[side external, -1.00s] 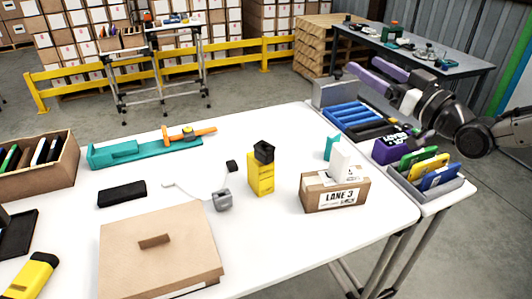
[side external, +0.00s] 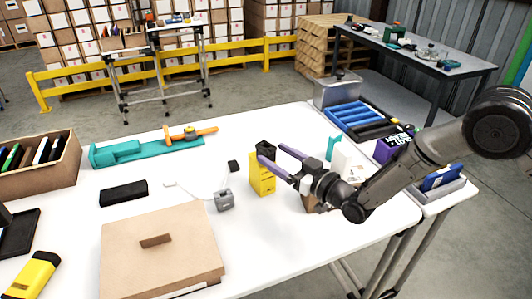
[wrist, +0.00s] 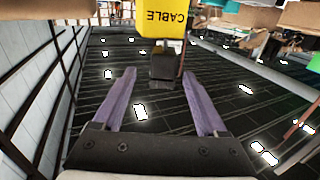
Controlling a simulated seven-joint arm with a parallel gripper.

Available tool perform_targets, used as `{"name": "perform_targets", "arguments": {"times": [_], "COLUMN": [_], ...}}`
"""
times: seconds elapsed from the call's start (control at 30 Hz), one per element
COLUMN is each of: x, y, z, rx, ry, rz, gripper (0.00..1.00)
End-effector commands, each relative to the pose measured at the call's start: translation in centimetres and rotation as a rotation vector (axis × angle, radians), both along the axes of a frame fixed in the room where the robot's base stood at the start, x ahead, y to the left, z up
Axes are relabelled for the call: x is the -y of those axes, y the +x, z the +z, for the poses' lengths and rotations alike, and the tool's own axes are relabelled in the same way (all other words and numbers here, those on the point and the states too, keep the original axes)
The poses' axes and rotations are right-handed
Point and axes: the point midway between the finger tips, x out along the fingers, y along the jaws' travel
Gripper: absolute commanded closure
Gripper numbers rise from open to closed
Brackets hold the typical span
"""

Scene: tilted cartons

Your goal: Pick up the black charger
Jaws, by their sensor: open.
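The black charger (side external: 265,146) is a small dark block on top of the upright yellow box (side external: 262,182). In the wrist view the charger (wrist: 165,66) appears upside down below the yellow box (wrist: 162,18), which is marked CABLE. My gripper (side external: 259,152) is open, with its two purple fingers reaching left at the charger's height. In the wrist view the charger lies between the lines of the two fingertips (wrist: 159,72), with gaps on both sides. I cannot tell how far the tips overlap it. The fingers partly hide the charger in the side view.
The LANE 3 carton (side external: 350,160) is mostly hidden behind my arm. A grey cube (side external: 223,200) with a white cable stands left of the yellow box. A large brown box (side external: 160,255) lies at the front. White tabletop is clear in front of the yellow box.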

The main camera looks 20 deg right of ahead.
Motion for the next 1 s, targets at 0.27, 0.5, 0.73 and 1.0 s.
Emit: {"name": "perform_targets", "arguments": {"times": [0.27,0.5,0.73,1.0], "x": [-0.8,-2.3,-2.9,-2.9], "y": [2.0,4.9,6.2,6.2], "z": [0.0,-0.1,0.0,0.0], "rx": [0.0,0.0,0.0,0.0], "ry": [0.0,0.0,0.0,0.0], "rz": [0.0,-0.001,-0.001,-0.001], "gripper": [0.25,0.25,0.25,0.41]}}
